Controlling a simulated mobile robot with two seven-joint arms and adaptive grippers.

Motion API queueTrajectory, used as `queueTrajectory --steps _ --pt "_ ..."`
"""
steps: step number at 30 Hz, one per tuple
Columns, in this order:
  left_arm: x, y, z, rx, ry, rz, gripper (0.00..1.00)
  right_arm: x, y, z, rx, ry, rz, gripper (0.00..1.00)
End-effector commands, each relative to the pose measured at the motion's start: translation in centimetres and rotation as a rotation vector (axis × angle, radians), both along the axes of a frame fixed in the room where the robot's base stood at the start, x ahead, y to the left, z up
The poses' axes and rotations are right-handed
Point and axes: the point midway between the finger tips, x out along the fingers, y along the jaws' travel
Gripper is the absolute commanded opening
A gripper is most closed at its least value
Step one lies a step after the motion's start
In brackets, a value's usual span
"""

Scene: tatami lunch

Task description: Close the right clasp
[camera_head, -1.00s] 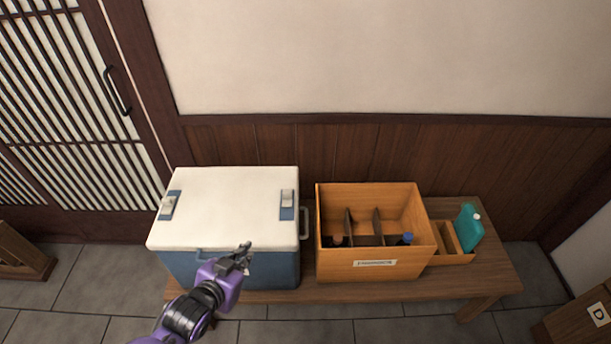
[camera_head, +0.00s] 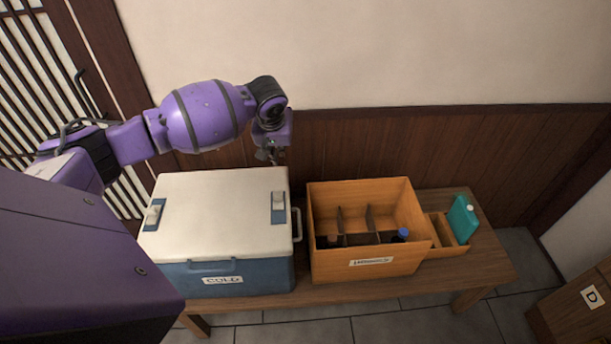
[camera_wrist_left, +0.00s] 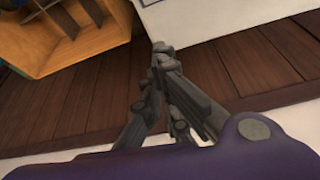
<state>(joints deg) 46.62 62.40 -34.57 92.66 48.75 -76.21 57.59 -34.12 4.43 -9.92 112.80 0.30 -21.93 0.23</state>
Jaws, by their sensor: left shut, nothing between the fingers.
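The cooler (camera_head: 218,280) is blue with a white lid (camera_head: 215,215) and a label reading COLD. The lid lies down on the body. The right clasp (camera_head: 278,207) is a pale latch on a blue plate at the lid's right side. A similar left clasp (camera_head: 154,214) is at the left side. I cannot tell whether either is fastened. My left gripper (camera_head: 271,158) is shut and empty, behind and above the cooler's back right corner, apart from the right clasp. In the wrist view its fingers (camera_wrist_left: 160,52) point toward the cooler's white edge (camera_wrist_left: 195,18).
An orange wooden box (camera_head: 362,266) with dividers and bottles stands right of the cooler. A small wooden caddy (camera_head: 445,252) holds a teal flask (camera_head: 462,218). All are on a low bench (camera_head: 485,265). A wood-panelled wall (camera_head: 340,145) is close behind my gripper.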

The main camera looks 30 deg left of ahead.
Motion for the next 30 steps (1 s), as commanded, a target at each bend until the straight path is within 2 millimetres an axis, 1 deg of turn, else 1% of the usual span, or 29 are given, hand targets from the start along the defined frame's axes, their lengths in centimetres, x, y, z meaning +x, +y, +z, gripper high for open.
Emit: queueTrajectory --steps 1,4,9,16,19,23,30 --pt "-0.7 0.2 -0.3 -0.013 0.026 0.051 0.00 0.1 0.0 0.0 -0.001 -0.002 0.001 0.00" --pt "-1.4 0.4 -0.4 -0.023 0.044 0.113 0.00 0.2 0.0 0.1 -0.001 -0.004 0.002 0.00" --pt "-1.4 0.3 -0.4 -0.029 0.040 0.134 0.00 0.6 -0.2 0.2 -0.006 -0.012 0.010 0.00" --pt "-1.3 0.3 -0.5 -0.029 0.039 0.131 0.00 0.3 -0.4 -0.1 -0.010 -0.004 0.015 0.00" --pt "-1.2 0.4 -1.1 -0.028 0.040 0.131 0.00 0.0 -0.4 -0.3 -0.010 0.001 0.014 0.00" --pt "-0.7 0.7 -2.9 -0.029 0.042 0.133 0.00 -0.4 -0.3 -0.7 -0.009 0.010 0.011 0.00" --pt "0.7 1.6 -7.9 -0.027 0.043 0.132 0.00 -0.8 -0.2 -1.5 -0.005 0.016 -0.001 0.00"
